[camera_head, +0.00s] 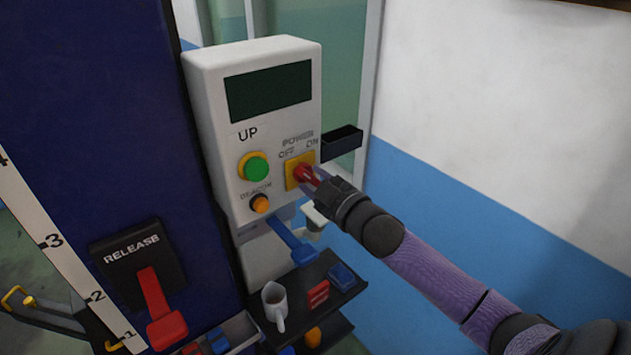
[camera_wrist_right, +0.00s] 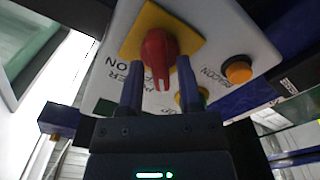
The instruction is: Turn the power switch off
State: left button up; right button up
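The power switch is a red rotary knob (camera_head: 302,174) on a yellow square plate, low on the right of the white control box (camera_head: 222,105). OFF is printed above left of it and ON above right. My right gripper (camera_head: 316,178) reaches it from the lower right. In the right wrist view the red knob (camera_wrist_right: 158,48) lies between the two blue fingers of my right gripper (camera_wrist_right: 159,66). A gap shows beside the knob's handle, so the fingers look apart around it; contact is unclear. I cannot tell for sure which label the handle points to. My left gripper is out of view.
A green button (camera_head: 255,168) and an orange beacon button (camera_head: 260,204) sit left of the switch. A blue lever (camera_head: 293,241) juts out below the box. A dark shelf (camera_head: 336,297) holds a mug (camera_head: 274,304). A red release lever (camera_head: 158,310) is at lower left.

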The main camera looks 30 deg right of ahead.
jog(key=shift+o, duration=0.5)
jog(key=shift+s, duration=0.1)
jog(key=s, duration=0.9)
jog(key=shift+s+d, duration=0.35)
jog(key=shift+s, duration=0.05)
